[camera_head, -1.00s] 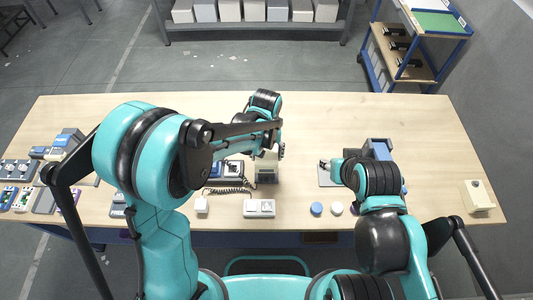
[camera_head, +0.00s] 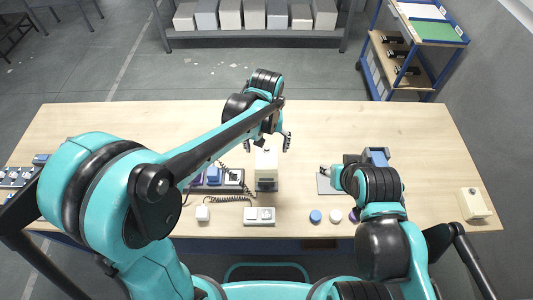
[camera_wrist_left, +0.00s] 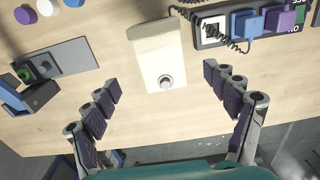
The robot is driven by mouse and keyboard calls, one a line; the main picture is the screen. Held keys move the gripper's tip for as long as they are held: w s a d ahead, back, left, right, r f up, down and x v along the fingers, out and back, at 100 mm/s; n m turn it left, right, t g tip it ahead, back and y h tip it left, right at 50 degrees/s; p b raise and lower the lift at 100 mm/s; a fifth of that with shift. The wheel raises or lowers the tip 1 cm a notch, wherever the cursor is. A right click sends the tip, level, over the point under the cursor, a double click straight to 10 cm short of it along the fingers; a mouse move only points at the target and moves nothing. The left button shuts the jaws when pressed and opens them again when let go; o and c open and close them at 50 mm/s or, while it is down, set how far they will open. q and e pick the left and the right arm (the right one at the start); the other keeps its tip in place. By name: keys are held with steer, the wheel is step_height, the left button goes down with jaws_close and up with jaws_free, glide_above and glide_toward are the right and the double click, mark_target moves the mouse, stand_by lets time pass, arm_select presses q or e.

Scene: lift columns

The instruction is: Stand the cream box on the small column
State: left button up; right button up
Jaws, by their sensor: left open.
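The cream box (camera_head: 266,161) stands upright near the table's middle, with a grey part (camera_head: 266,185) at its lower front. I cannot tell whether that part is the small column. In the left wrist view, the cream box (camera_wrist_left: 160,65) shows a round knob on its pale face. My left gripper (camera_head: 268,141) is open just behind the box, its fingers spread and apart from it. The left wrist view shows the gripper (camera_wrist_left: 165,90) empty, a finger row on each side.
A second cream block (camera_head: 473,204) stands at the right. Left of the box is a switch panel (camera_head: 230,180) with a coiled cord. In front lie a white socket plate (camera_head: 259,216) and small discs (camera_head: 315,216). The table behind my left gripper is clear.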

arm_select(q)
steer(key=s+a+r+t, duration=0.3)
steer(key=s+a, duration=0.3)
steer(key=a, duration=0.3)
steer(key=s+a+r+t, duration=0.4)
steer(key=s+a, duration=0.1)
steer(key=a, duration=0.3)
steer(key=shift+s+a+r, duration=0.15)
steer(key=shift+s+a, duration=0.2)
steer(key=shift+s, duration=0.05)
step_height(320, 180, down, 14)
steer(key=b, duration=1.3)
steer(key=shift+b, duration=0.3)
